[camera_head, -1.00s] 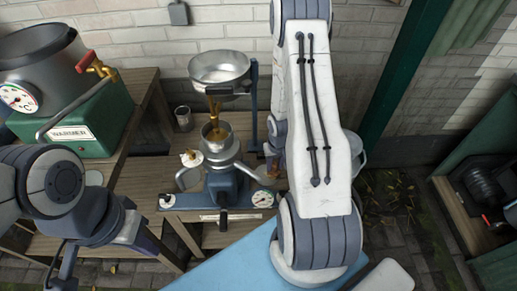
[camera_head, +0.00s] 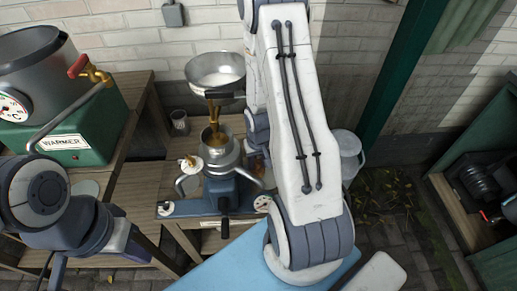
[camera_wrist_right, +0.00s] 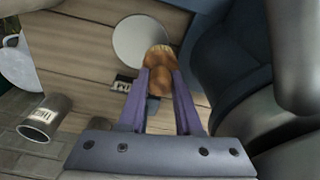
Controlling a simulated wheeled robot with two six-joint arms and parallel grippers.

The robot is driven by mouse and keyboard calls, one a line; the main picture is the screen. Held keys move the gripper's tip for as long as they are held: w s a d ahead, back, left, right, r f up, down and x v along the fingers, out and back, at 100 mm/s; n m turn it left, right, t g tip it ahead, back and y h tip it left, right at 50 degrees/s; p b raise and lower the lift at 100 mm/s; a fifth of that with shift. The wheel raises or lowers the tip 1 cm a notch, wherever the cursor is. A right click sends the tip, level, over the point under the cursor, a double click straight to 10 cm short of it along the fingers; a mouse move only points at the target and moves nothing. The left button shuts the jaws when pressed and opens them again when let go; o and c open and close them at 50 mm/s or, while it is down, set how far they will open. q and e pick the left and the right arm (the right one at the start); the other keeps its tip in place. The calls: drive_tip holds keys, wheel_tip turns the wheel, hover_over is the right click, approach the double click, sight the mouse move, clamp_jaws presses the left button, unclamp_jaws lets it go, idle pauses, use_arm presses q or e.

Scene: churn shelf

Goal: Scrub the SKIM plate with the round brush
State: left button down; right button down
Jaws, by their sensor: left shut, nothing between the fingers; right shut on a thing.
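In the right wrist view, my right gripper (camera_wrist_right: 160,82) is shut on a brown wooden piece, the round brush (camera_wrist_right: 160,62). A pale round plate (camera_wrist_right: 138,42) lies on the wooden boards just beyond the brush; the brush overlaps its edge in the picture. I cannot tell whether they touch. A small dark label (camera_wrist_right: 122,85) lies beside them, too partly covered to read, so the name SKIM is not confirmed. In the head view my right arm hides its own gripper and the brush. My left gripper (camera_head: 132,243) is shut and empty at the lower left, its fingers small and unclear.
In the head view a cream separator (camera_head: 222,188) with a steel bowl (camera_head: 216,72) stands centrally. A green warmer (camera_head: 85,140) is left. A grey pail (camera_head: 347,150) stands right of my arm. Dark machinery crowds the wrist view's right.

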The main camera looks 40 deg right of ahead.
drive_tip(key=shift+d+r+p, duration=0.1)
drive_tip(key=shift+r+p, duration=1.8)
drive_tip(key=shift+r, duration=0.4)
